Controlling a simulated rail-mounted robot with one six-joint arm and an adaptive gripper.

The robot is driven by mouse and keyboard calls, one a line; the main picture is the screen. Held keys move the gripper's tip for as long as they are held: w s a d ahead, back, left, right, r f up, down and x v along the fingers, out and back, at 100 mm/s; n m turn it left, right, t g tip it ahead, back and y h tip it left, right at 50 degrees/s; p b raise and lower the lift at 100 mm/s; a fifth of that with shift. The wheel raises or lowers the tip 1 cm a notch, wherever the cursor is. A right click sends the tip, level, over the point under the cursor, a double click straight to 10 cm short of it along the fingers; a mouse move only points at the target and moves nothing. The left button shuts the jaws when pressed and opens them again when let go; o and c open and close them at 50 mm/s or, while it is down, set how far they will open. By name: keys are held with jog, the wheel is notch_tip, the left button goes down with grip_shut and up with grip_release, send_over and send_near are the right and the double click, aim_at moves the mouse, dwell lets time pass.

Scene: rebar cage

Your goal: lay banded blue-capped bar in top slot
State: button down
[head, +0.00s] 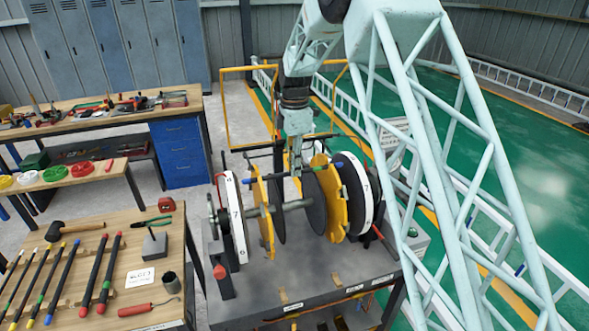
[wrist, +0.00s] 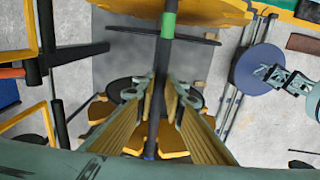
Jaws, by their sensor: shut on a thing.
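My gripper (head: 297,168) is low between the discs of the jig. In the wrist view its two fingers (wrist: 158,105) are shut on a dark bar (wrist: 160,75), which runs lengthwise between them. The bar has a green band (wrist: 168,25) towards the top of the picture and a blue end (wrist: 149,150) towards the bottom. In the head view a blue end (head: 338,163) shows by the right yellow disc. The jig has numbered white rings (head: 236,222) and yellow notched plates (head: 263,212). Whether the bar touches a slot cannot be told.
A wooden table (head: 125,235) at the left holds several capped bars (head: 63,282), a hammer (head: 75,228) and a small stand (head: 154,243). A workbench (head: 110,125) with tools stands behind it. The jig stands on a grey table (head: 290,280) with small labels.

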jog(key=c, duration=3.1)
grip_release()
jog(key=shift+f, duration=0.15)
jog(key=o, duration=0.4)
jog(key=shift+r+p, duration=1.7)
jog(key=shift+r, duration=2.2)
jog(key=shift+d+r, duration=0.1)
